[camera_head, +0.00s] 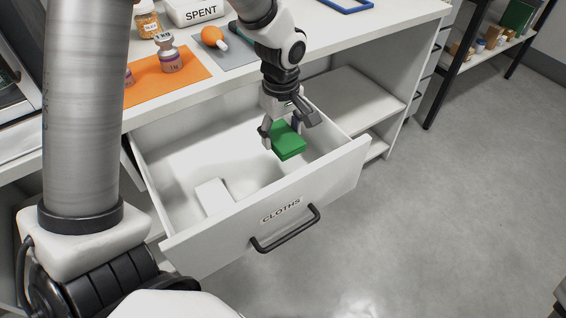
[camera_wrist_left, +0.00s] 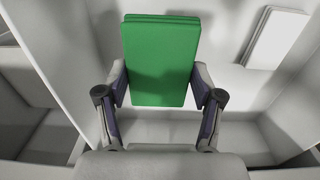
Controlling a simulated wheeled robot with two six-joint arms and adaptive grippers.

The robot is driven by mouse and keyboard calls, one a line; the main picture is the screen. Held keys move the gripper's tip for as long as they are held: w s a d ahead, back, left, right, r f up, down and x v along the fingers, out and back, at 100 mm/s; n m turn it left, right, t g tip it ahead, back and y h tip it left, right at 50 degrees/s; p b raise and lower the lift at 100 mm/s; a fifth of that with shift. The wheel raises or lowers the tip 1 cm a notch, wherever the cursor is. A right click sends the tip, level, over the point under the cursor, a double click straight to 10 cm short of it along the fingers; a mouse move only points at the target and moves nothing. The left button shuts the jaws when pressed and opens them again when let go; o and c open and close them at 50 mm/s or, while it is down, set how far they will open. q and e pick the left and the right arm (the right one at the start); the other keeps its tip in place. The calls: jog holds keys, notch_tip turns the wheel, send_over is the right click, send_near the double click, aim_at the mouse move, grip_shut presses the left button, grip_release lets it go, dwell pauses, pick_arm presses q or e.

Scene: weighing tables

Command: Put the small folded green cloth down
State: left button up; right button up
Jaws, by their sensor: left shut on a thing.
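The small folded green cloth (camera_head: 288,141) is between the fingers of my left gripper (camera_head: 290,134), over the open drawer marked CLOTHS (camera_head: 318,182). In the left wrist view the green cloth (camera_wrist_left: 160,58) fills the space between both fingertips of the left gripper (camera_wrist_left: 160,90), which is shut on it. The drawer floor shows behind the cloth, and I cannot tell how high the cloth is above it. My right gripper is not in view.
A white folded cloth (camera_head: 214,197) lies in the drawer's front left; it also shows in the left wrist view (camera_wrist_left: 276,38). The drawer has a black handle (camera_head: 286,230). On the table above are an orange mat (camera_head: 140,91), weights, a grey mat and a SPENT box (camera_head: 196,12).

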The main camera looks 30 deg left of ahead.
aim_at(282, 166)
pick_arm(q)
notch_tip(282, 166, down, 8)
jog(key=shift+s+r+b, duration=0.1)
jog(key=shift+b, duration=0.65)
jog(key=shift+f, duration=0.4)
jog(key=shift+f, duration=0.2)
jog(key=o, duration=1)
jog(key=shift+r, duration=0.15)
